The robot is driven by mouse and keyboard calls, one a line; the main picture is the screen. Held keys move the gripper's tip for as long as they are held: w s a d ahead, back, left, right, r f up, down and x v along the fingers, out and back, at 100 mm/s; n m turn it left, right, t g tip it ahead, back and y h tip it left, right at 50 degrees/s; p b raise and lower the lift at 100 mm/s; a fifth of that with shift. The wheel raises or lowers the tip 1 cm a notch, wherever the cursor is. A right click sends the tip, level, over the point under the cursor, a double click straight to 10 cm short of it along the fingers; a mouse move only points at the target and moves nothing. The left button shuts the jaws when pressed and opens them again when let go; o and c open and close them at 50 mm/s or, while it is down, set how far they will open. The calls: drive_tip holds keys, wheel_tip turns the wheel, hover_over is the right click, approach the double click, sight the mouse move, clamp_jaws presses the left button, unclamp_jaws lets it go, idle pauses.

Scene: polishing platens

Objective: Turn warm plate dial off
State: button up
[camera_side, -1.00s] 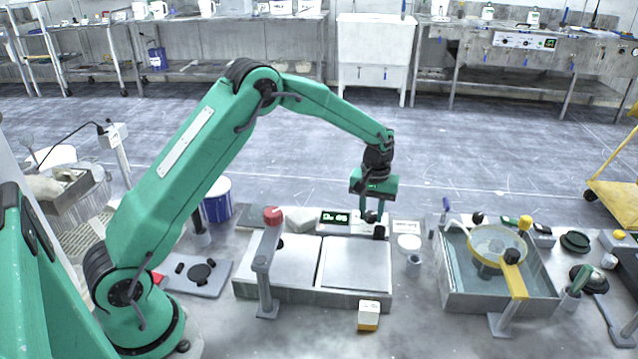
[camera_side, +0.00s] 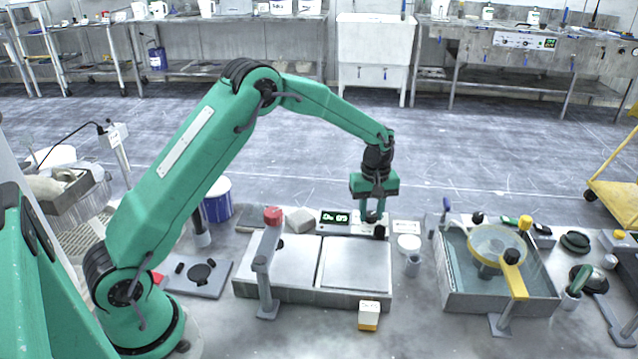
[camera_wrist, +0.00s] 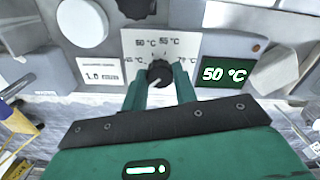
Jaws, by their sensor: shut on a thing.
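The warm plate dial (camera_wrist: 158,74) is a small black knob on a white panel marked with temperatures in the wrist view. A pale mark on it points towards the lower left. My gripper (camera_wrist: 160,82) has one finger on each side of the knob and is shut on it. In the side view my gripper (camera_side: 372,217) points down at the back of the plate unit, and its fingers mostly hide the dial. The green-lit display (camera_wrist: 224,74) beside the dial reads 50 °C. It also shows in the side view (camera_side: 335,217), too small to read surely.
Two flat metal plates (camera_side: 285,263) (camera_side: 357,264) lie in front of the dial. A second black knob (camera_side: 379,232) sits close by. A red-topped post (camera_side: 272,217) stands left, a white disc (camera_side: 409,242) right, and a water basin (camera_side: 455,302) further right.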

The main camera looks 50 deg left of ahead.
sight(371, 214)
drive_tip(key=shift+r, duration=0.1)
drive_tip(key=o, duration=1)
drive_tip(key=shift+r, duration=0.1)
drive_tip(key=shift+r, duration=3.75)
